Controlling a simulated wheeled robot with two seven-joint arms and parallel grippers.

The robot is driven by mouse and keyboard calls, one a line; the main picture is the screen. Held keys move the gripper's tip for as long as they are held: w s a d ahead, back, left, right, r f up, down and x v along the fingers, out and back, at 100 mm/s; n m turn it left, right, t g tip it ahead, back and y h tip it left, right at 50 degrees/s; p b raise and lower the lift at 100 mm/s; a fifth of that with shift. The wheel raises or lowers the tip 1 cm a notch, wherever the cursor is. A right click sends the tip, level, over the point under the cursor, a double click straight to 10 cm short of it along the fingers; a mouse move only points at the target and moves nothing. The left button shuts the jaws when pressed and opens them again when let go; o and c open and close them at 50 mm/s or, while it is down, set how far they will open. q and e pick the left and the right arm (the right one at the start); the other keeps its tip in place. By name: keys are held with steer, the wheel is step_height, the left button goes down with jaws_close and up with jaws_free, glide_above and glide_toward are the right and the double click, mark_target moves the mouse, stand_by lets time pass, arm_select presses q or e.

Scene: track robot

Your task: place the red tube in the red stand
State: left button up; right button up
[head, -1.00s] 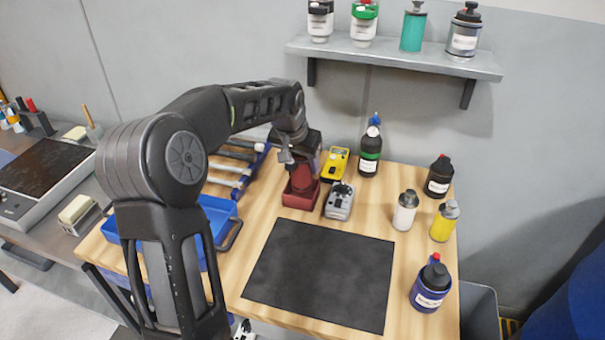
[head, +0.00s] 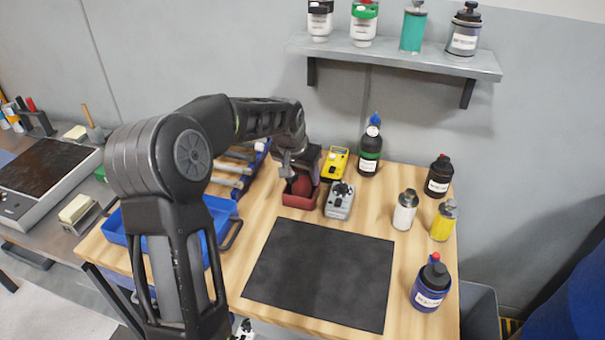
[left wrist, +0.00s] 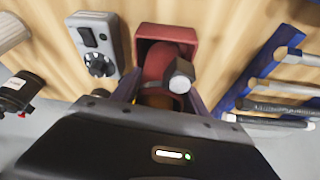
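The red stand (head: 299,200) is a small open red box near the back of the wooden table; it also shows in the left wrist view (left wrist: 191,35). The red tube (left wrist: 160,66) has its lower end inside the stand, and a grey hexagonal part overlaps it in the left wrist view. My left gripper (head: 299,174) points down over the stand, its fingers on either side of the tube and apparently shut on it. The gripper hides much of the tube, so its exact seating is unclear.
A grey device (head: 340,201) and a yellow meter (head: 335,164) stand close right of the stand. A blue rack (head: 248,178) with rods and a blue tray (head: 219,210) lie left. A black mat (head: 320,272) lies clear in front. Several bottles stand right.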

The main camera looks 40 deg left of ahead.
arm_select(q)
steer(key=o, duration=0.3)
steer(key=shift+r, duration=0.2)
steer(key=v, duration=1.2)
steer(key=shift+b, duration=0.35)
steer(key=shift+r, duration=0.1)
